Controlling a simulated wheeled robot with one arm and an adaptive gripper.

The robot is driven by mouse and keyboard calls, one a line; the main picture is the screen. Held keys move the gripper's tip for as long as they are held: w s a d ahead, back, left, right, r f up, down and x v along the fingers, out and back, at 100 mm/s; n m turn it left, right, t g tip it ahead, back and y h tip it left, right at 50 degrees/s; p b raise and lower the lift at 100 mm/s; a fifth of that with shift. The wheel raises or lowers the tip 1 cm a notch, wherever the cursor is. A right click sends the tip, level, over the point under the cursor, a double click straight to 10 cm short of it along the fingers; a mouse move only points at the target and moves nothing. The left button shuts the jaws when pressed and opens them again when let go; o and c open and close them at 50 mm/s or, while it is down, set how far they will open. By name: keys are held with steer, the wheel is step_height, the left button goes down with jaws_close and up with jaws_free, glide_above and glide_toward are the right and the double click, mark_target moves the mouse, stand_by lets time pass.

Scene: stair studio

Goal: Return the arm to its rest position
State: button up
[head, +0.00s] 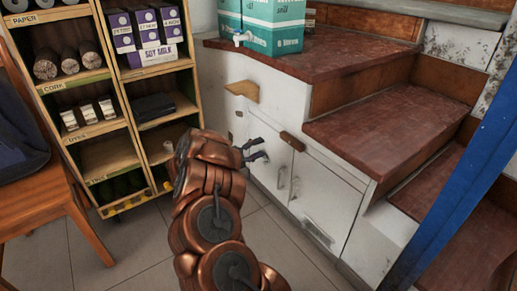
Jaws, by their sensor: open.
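My copper-coloured arm (213,205) rises from the bottom of the head view, bent at its joints. My gripper (256,150) points to the right at the arm's far end. Its dark fingers are apart, with nothing seen between them. It hangs in front of the white cabinet doors (265,160) under the stairs. I cannot tell whether it touches them, but a gap seems to show. Part of the gripper's base is hidden behind the arm's copper wrist.
A wooden shelf unit (107,155) with labelled goods stands left. A wooden chair (40,205) with a dark bag (18,135) is at far left. Red-topped steps (385,130) rise at right, with teal cartons (272,25) on the top. A blue post (455,190) crosses the right. Tiled floor (125,250) is clear.

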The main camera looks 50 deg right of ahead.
stand_by(0.3)
steer(key=w+a+r+n+t+y+p, duration=0.4)
steer(key=w+a+r+n+t+p, duration=0.25)
steer(key=w+a+r, duration=0.45)
steer(key=w+a+r+n+t+y+p, duration=0.3)
steer(key=w+a+r+n+t+p, duration=0.35)
steer(key=w, duration=0.65)
steer(key=a+r+n+t+y+p, duration=0.5)
steer(key=a+r+n+y+p, duration=0.4)
steer(key=a+r, duration=1.4)
steer(key=s+a+r+n+g+y+p, duration=0.3)
steer(key=s+a+n+p, duration=0.15)
steer(key=s+a, duration=0.35)
steer(key=s+a+r+n+g+y+p, duration=0.2)
steer(key=s+a+n+y+p, duration=0.3)
steer(key=s, duration=0.6)
steer(key=s+d+r+n+g+h+p, duration=0.2)
steer(key=s+g+p, duration=0.1)
steer(key=s, duration=0.8)
steer(key=s+d+r+n+g+h+p, duration=0.2)
steer(key=s+d+n+g+p, duration=0.1)
steer(key=s, duration=0.8)
steer(key=s+d+r+n+g+h+p, duration=0.2)
steer(key=s+g+p, duration=0.1)
steer(key=s, duration=0.9)
steer(key=shift+d+n+g+h+p, duration=0.3)
steer(key=shift+n+g+p, duration=0.1)
steer(key=shift+p, duration=0.5)
